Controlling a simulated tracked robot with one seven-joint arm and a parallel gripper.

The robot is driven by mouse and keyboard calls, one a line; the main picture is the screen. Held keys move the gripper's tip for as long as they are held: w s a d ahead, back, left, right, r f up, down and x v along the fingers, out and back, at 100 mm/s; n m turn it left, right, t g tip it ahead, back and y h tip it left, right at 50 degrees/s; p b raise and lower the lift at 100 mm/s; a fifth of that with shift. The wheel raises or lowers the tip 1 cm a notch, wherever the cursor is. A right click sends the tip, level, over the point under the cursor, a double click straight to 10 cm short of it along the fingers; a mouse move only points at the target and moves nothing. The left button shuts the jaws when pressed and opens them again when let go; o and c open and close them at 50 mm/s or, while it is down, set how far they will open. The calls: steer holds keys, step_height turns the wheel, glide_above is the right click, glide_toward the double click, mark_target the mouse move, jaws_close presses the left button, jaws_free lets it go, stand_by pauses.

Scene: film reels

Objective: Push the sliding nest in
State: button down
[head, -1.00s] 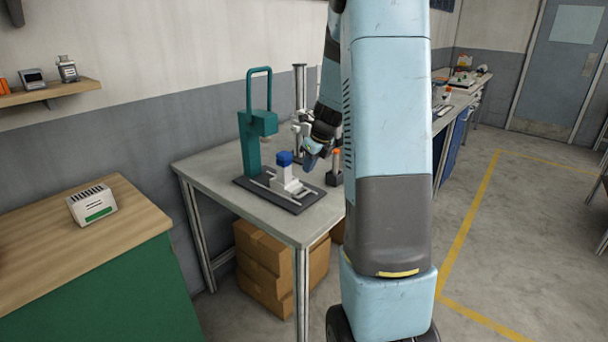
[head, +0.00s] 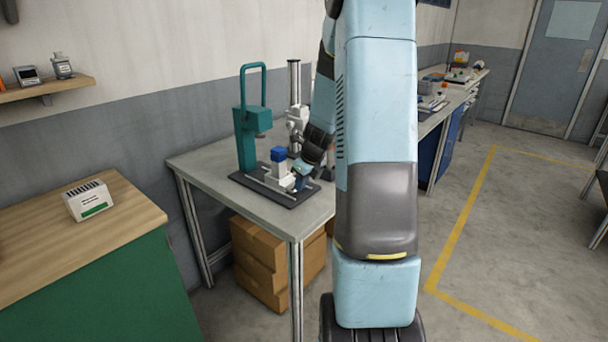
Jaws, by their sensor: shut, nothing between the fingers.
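The sliding nest (head: 277,178) is a white block on the rails of a dark base plate (head: 252,182). A blue part (head: 278,155) sits on top of it. The nest stands in front and to the right of the green press (head: 246,140), out from under its head. My gripper (head: 301,182) is shut and empty, low over the plate at the nest's right front side. It looks close to or touching the nest; I cannot tell which.
The press and plate stand on a grey table (head: 222,200). A metal column stand (head: 294,85) rises behind the nest, close to my wrist. Cardboard boxes (head: 262,262) are under the table. A green cabinet (head: 120,285) with a wooden top is at left.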

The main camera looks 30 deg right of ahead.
mark_target(288, 189)
steer(key=w+f, duration=0.1)
steer(key=w+a, duration=0.1)
steer(key=shift+w+f, duration=0.35)
steer(key=shift+f, duration=0.05)
steer(key=shift+w+a, duration=0.3)
steer(key=shift+w, duration=0.55)
